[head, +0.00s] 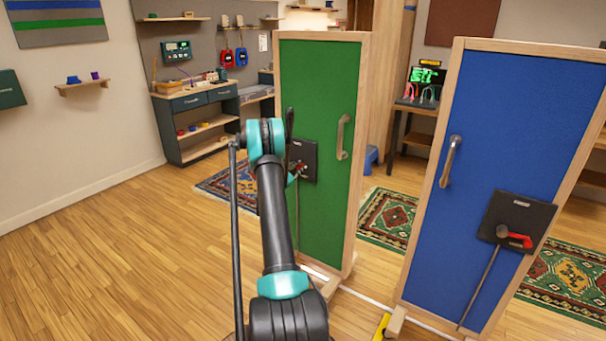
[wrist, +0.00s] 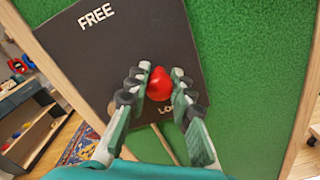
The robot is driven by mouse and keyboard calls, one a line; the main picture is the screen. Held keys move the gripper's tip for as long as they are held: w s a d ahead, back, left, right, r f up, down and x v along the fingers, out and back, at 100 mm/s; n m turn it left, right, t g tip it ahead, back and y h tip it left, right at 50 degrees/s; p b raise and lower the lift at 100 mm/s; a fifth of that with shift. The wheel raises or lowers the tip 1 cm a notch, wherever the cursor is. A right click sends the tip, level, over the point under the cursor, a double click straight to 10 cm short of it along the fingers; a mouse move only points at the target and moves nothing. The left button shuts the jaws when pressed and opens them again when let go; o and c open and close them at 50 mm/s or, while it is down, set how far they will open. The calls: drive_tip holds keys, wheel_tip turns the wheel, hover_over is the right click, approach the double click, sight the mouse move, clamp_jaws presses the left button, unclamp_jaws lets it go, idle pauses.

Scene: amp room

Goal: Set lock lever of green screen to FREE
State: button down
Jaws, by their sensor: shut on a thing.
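The green screen (head: 315,90) stands upright in a wooden frame ahead of my arm, with a handle (head: 344,137) on its right side. Its dark lock plate (head: 308,160) is partly hidden by my arm in the head view. In the wrist view the plate (wrist: 75,50) reads FREE near the top and a partly covered word starting "LO" lower down. The red lever end (wrist: 159,84) is between my fingertips, near the lower word. My gripper (wrist: 157,82) is shut on it. The rest of the lever is mostly hidden behind the fingers.
A blue screen (head: 490,140) with its own lock plate and red lever (head: 516,239) stands to the right. A floor rail (head: 368,298) runs under the screens. A workbench (head: 200,100) is behind at left. The left floor is clear.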

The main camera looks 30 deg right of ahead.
drive_tip(key=n, duration=0.1)
drive_tip(key=r+n, duration=0.1)
drive_tip(key=w+n, duration=0.1)
drive_tip(key=shift+a+r, duration=0.25)
drive_tip(key=shift+r, duration=0.15)
drive_tip(key=n, duration=0.1)
drive_tip(key=w+r+n, duration=0.1)
drive_tip(key=shift+w+a+r+n, duration=0.15)
drive_tip(key=shift+a+r+n, duration=0.05)
drive_tip(key=shift+a+n, duration=0.1)
drive_tip(key=shift+w+a+r+n, duration=0.25)
drive_tip(key=shift+w+n, duration=0.2)
drive_tip(key=shift+n, duration=0.4)
drive_tip(key=shift+w+a+r+n, duration=0.1)
drive_tip(key=shift+w+r+n, duration=0.15)
drive_tip(key=shift+w+n, duration=0.4)
drive_tip(key=shift+w+a+r+n, duration=0.2)
drive_tip(key=shift+w+r+n, duration=0.1)
drive_tip(key=shift+n, duration=0.7)
drive_tip(key=c, duration=1.3)
unclamp_jaws()
drive_tip(key=shift+a, duration=0.1)
drive_tip(key=v, duration=1.1)
drive_tip(key=shift+a, duration=0.4)
